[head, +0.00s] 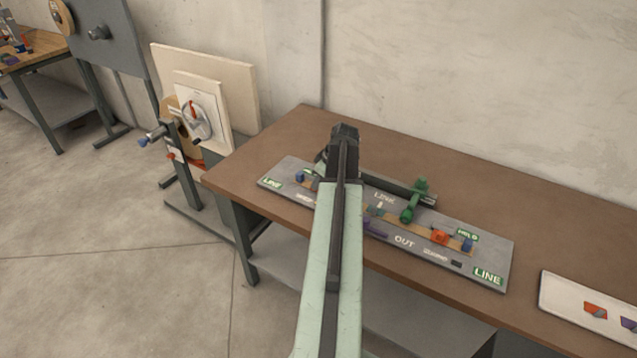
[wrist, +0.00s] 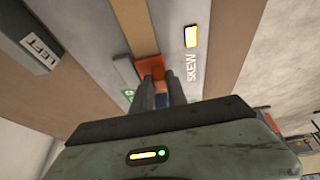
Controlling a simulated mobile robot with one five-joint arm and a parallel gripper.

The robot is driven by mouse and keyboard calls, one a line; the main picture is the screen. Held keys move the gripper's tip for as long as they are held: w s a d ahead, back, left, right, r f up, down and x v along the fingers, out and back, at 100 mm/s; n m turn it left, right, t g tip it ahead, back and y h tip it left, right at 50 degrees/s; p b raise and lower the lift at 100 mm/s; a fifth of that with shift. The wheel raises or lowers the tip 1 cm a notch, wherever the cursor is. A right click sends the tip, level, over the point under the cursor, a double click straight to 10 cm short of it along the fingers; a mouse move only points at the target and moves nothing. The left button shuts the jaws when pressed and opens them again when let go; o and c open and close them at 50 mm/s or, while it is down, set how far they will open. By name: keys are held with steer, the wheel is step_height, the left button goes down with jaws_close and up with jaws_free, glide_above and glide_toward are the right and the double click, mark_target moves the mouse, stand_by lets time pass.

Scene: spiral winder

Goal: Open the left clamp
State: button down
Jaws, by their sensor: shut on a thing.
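My gripper (wrist: 161,88) is shut at an orange piece (wrist: 148,65) in the wrist view, which appears to be part of the left clamp. The fingers cover much of it, and a blue bit shows between them. A grey bar marked LEFT (wrist: 40,52) is at the upper left of that view. In the head view my arm hides the gripper tips and the left clamp's place on the grey panel (head: 498,255). I cannot tell the clamp's position there.
The panel lies on a brown table (head: 440,165). A green handle (head: 411,207) and an orange block (head: 439,237) by a HELD label stand on its right half. A lit yellow lamp (wrist: 190,36) is near SKEW. A white board (head: 590,310) lies at right.

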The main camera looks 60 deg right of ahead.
steer(key=shift+d, duration=0.1)
steer(key=y, duration=0.1)
steer(key=d+y, duration=0.1)
steer(key=y, duration=0.1)
steer(key=shift+d+r+m, duration=0.25)
steer(key=shift+d+m, duration=0.05)
steer(key=y+b, duration=0.1)
steer(key=d+y+b, duration=0.1)
steer(key=shift+r+m+y, duration=0.1)
steer(key=shift+m+y, duration=0.2)
steer(key=shift+s+d+r+y+b, duration=0.15)
steer(key=shift+d+y+b, duration=0.15)
steer(key=shift+y+b, duration=0.4)
steer(key=shift+r, duration=0.1)
steer(key=c, duration=1.3)
jaws_free()
